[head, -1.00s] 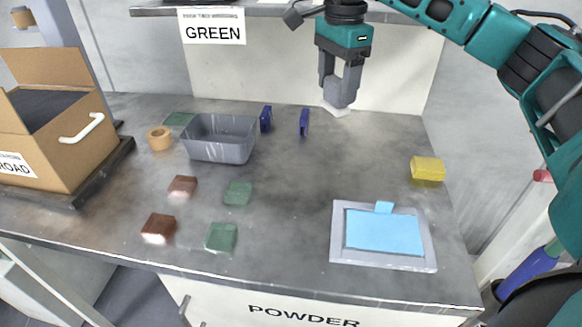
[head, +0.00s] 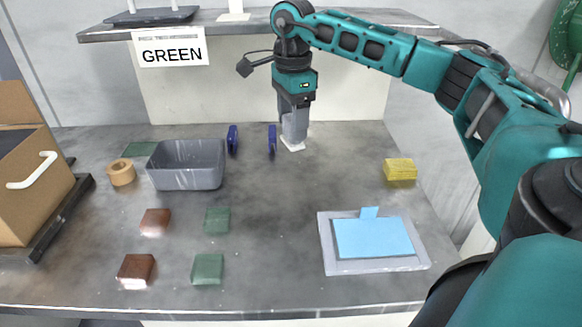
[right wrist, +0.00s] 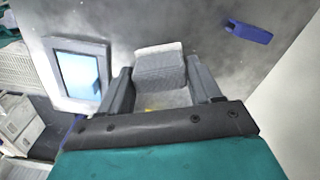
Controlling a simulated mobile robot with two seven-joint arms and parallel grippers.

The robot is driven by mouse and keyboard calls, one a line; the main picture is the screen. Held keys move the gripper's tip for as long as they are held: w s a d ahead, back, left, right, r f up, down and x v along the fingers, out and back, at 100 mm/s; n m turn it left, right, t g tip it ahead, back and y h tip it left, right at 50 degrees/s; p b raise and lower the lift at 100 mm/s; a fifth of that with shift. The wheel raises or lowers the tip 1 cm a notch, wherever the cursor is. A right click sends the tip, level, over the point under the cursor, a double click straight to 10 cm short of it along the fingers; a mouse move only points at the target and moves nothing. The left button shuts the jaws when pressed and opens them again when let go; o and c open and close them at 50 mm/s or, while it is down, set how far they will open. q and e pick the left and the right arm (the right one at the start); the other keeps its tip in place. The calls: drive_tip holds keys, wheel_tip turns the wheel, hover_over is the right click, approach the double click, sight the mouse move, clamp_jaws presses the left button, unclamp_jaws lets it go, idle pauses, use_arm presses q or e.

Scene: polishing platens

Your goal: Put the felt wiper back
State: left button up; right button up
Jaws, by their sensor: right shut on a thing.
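The felt wiper (right wrist: 160,68) is a pale grey block between the two fingers of my right gripper (right wrist: 162,92) in the right wrist view. In the head view my right gripper (head: 294,128) points down at the back of the table, shut on the wiper, whose white lower edge (head: 293,145) shows under the fingers. Whether it touches the table I cannot tell. Two upright blue pieces stand just left of it, the nearer one (head: 272,139) and the farther one (head: 232,139). The gap between them is empty. My left gripper is out of view.
A grey bin (head: 187,166) stands left of the blue pieces, beside a tan ring (head: 121,172). Red and green blocks lie at front left. A grey tray (head: 375,266) with a blue sheet and a yellow block (head: 400,169) are on the right. A shelf (head: 400,19) overhangs the back.

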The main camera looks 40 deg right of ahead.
wheel_tip(320, 180, down, 11)
drive_tip(key=shift+f, duration=0.15)
idle(0.4)
drive_tip(key=shift+f+b, duration=0.1)
drive_tip(key=shift+b, duration=0.2)
drive_tip(key=o, duration=1)
wheel_tip(320, 180, up, 12)
drive_tip(key=shift+a+r+p, duration=0.1)
drive_tip(key=shift+r+p, duration=0.05)
drive_tip(key=shift+p, duration=0.2)
drive_tip(key=shift+s, duration=0.1)
